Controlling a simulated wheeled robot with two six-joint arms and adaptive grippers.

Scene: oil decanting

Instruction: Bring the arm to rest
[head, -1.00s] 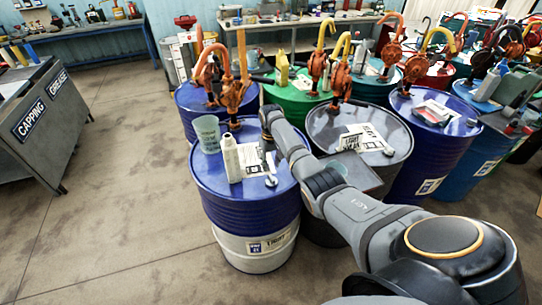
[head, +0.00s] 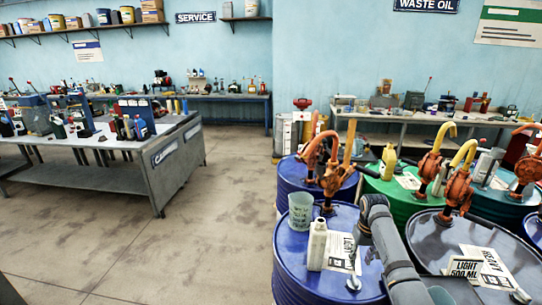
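My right arm comes in from the lower right over the drums. Its gripper (head: 362,238) is at the blue drum (head: 300,262), beside a white card, and mostly hidden by my own wrist; I cannot tell whether its fingers are open or shut. On the blue drum stand a translucent measuring cup (head: 301,210) and, in front of it, a white bottle (head: 317,245). A small round metal cap (head: 353,284) is on the drum top near the arm. My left gripper is not in view.
More drums with orange and yellow hand pumps (head: 459,190) crowd the right side. A yellow jug (head: 389,162) stands on a green drum. A grey workbench (head: 165,178) with bottles is at left. The floor (head: 215,230) between is clear.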

